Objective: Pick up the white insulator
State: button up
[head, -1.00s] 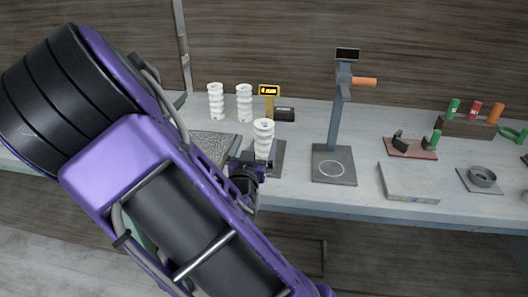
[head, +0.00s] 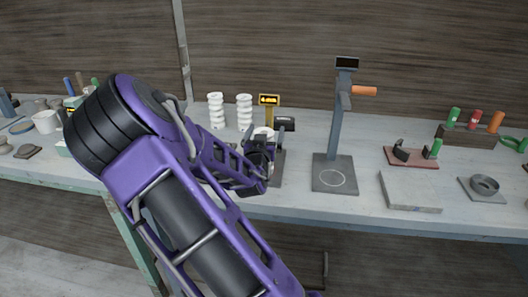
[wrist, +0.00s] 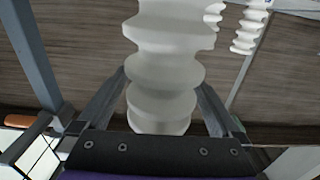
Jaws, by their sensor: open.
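A white ribbed insulator (wrist: 165,70) fills the middle of the wrist view, which looks upside down. My gripper (wrist: 160,90) is open, with one dark finger on each side of it; I cannot tell whether either finger touches it. In the head view my gripper (head: 263,160) is in front of this insulator and hides most of it. Only its pale top (head: 263,131) shows, in front of the yellow display. Two similar white insulators stand behind to the left, one at the far left (head: 216,111) and one beside it (head: 245,112).
A yellow display (head: 269,101) stands just behind the gripper. A grey stand (head: 335,175) with an orange handle rises to the right. A grey slab (head: 409,190) and a dark ring fixture (head: 485,185) lie farther right. A white cup (head: 46,122) stands at the far left.

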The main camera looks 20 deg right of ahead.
grip_shut()
dwell(0.5)
jog(key=shift+r, duration=0.1)
